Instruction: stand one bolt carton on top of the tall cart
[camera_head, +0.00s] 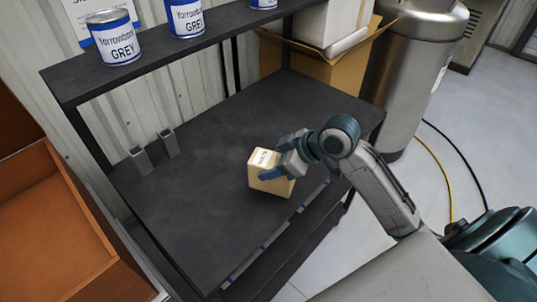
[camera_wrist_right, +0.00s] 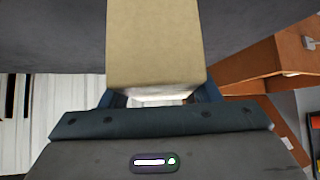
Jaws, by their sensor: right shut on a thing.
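A small tan bolt carton (camera_head: 265,178) with a printed label is at my right gripper (camera_head: 279,170), over the dark worktop of a black metal unit (camera_head: 210,130). The gripper's blue fingers close on the carton from its right side. In the right wrist view the carton (camera_wrist_right: 155,45) fills the space between the fingers (camera_wrist_right: 160,97). It looks upright, and I cannot tell whether its base touches the worktop. I cannot tell whether this black unit is the tall cart. My left gripper is not in view.
Several blue-and-white paint cans, including one can (camera_head: 112,38), stand on the raised shelf (camera_head: 180,50). Two small grey metal pieces (camera_head: 154,150) stand at the worktop's left edge. An orange-brown box (camera_head: 60,235) is at left, a steel tank (camera_head: 412,60) at right. The middle worktop is clear.

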